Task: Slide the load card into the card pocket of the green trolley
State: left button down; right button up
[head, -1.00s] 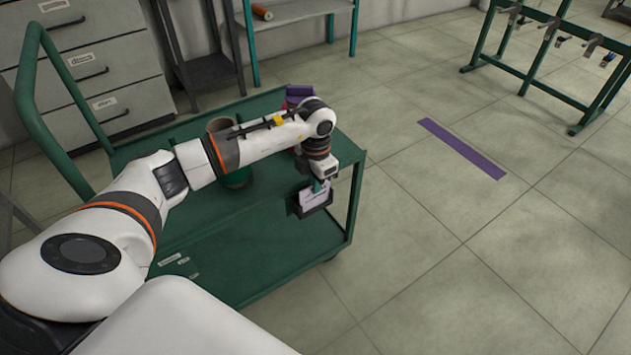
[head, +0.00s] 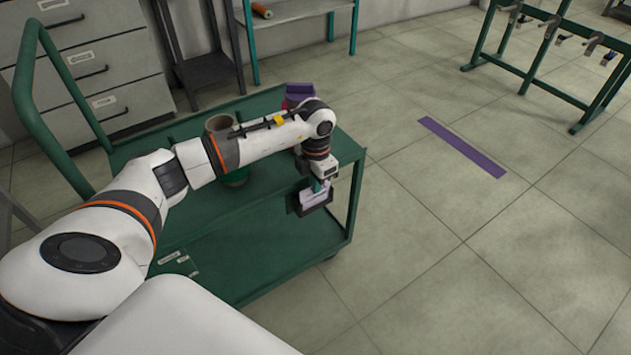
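The green trolley (head: 265,265) stands in front of me, with a push handle at its left. A dark card pocket (head: 318,208) is on the edge of its top, at the right end of the near side. A pale load card (head: 313,196) shows at the pocket, its lower part hidden by the pocket's front. My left gripper (head: 320,186) is right above the pocket at the card's top edge, pointing down. The fingers are too small to tell whether they grip the card. My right gripper is not in view.
A brown-topped bobbin with green (head: 219,125) and a purple one (head: 298,92) stand on the trolley's top. Grey drawers (head: 105,65) and a teal bench (head: 300,12) are behind. A purple strip (head: 462,147) marks open floor at right, before a green rack (head: 545,85).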

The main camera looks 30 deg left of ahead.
pick_arm(q)
jog(key=c, duration=1.5)
grip_release()
jog(key=shift+c, duration=0.2)
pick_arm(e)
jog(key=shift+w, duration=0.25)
